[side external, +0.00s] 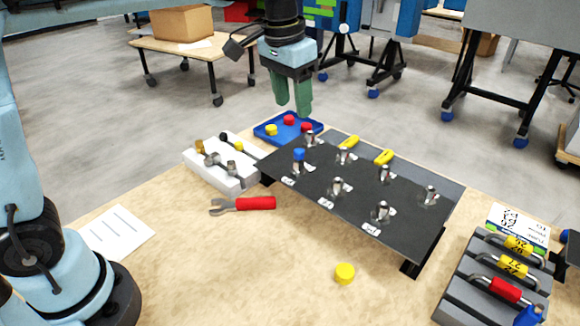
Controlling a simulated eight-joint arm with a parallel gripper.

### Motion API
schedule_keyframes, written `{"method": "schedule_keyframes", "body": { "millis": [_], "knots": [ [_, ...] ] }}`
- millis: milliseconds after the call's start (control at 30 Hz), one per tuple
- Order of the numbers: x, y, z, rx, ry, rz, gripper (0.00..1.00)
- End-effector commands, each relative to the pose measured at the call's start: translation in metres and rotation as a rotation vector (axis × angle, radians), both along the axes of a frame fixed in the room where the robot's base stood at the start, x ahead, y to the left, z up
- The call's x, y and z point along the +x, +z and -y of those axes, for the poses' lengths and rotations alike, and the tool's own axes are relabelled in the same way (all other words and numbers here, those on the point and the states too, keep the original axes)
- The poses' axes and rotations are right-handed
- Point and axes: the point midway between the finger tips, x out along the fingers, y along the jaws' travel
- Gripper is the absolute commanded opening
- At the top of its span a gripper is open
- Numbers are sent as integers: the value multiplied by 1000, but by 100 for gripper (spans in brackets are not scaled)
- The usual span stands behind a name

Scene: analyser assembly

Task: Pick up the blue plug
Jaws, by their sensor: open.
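The blue plug (299,154) sits on top of a metal fitting near the left corner of the black panel (375,193). My gripper (293,108), with green fingers, hangs pointing down above the blue tray (266,131). In the picture it is above the blue plug and apart from it. The fingers are open and nothing shows between them. The gap between the fingers is small and partly hidden by the side angle.
The tray holds red and yellow plugs. A yellow plug (345,274) stands on the bare table front. Several metal fittings stand up from the panel.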

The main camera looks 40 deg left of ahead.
Motion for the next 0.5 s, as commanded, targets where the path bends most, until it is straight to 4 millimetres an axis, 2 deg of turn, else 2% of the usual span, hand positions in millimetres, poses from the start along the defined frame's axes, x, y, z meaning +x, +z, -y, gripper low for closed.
{"method": "schedule_keyframes", "body": {
  "millis": [300,500],
  "knots": [
    [6,-45,1,0,0,1,53],
    [9,-63,1,0,0,1,53]
  ]
}}
